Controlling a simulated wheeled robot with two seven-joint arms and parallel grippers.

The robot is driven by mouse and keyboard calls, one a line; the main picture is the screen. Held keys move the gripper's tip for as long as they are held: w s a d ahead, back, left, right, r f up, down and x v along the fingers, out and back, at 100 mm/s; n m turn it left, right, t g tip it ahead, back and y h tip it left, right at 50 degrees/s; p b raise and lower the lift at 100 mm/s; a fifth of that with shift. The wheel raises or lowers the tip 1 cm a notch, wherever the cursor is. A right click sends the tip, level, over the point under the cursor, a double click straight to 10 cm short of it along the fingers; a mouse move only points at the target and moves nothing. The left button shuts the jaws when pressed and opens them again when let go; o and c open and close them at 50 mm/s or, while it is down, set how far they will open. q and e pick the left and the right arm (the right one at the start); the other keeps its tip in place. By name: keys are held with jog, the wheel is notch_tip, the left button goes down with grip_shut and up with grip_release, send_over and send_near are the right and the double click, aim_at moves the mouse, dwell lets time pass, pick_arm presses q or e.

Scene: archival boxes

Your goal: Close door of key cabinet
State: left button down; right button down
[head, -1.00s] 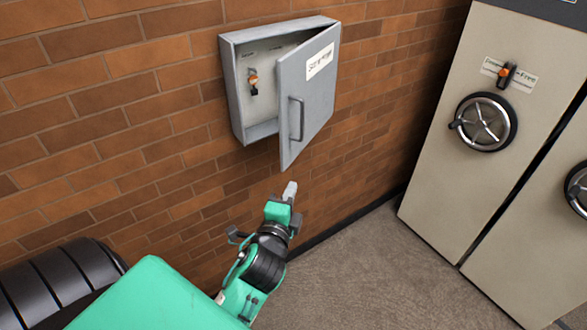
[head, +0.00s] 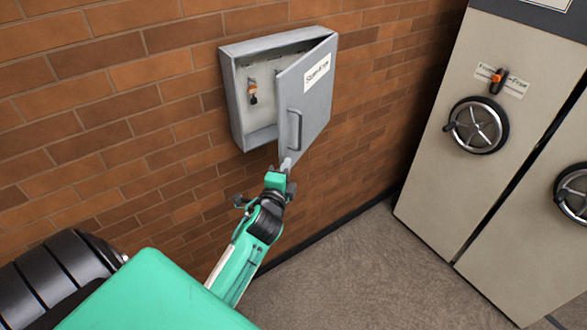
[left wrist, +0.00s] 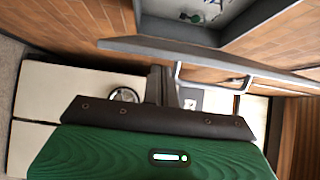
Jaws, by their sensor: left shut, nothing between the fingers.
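The grey key cabinet (head: 237,105) hangs on the brick wall in the head view. Its door (head: 312,95) is hinged on the right and stands partly open, with a label and a bar handle (head: 294,130). A key with an orange tag (head: 252,90) hangs inside. My left gripper (head: 286,164) is shut and empty, with its tips at the lower free corner of the door; I cannot tell whether they touch. In the left wrist view, the door's edge (left wrist: 200,56) and handle (left wrist: 215,72) lie just beyond the gripper (left wrist: 162,85). My right gripper is not in view.
Beige shelving units with round handwheels (head: 477,125) stand to the right. Carpeted floor (head: 350,260) lies open between them and the wall. The brick wall (head: 130,120) runs close behind the cabinet and my left arm.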

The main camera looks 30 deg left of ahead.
pick_arm(q)
jog(key=shift+a, duration=0.1)
dwell(0.3)
jog(key=shift+a+m+h+p, duration=0.3)
jog(key=shift+a+p, duration=0.15)
jog(key=shift+a, duration=0.35)
jog(key=a+m+h, duration=0.1)
jog(key=a+h, duration=0.1)
jog(key=a, duration=0.3)
jog(key=w+a+m+h, duration=0.1)
jog(key=a+m+h, duration=0.1)
jog(key=a+h, duration=0.1)
jog(key=a+m+h+b, duration=0.1)
jog(key=a+h, duration=0.1)
jog(key=a, duration=0.4)
jog(key=shift+w+a+f+m+t+h, duration=0.25)
jog(key=shift+a+m+t+h, duration=0.05)
jog(key=shift+w+a+r+h, duration=0.2)
jog(key=shift+a+r+h, duration=0.15)
jog(key=shift+a, duration=0.25)
jog(key=shift+a+r, duration=0.1)
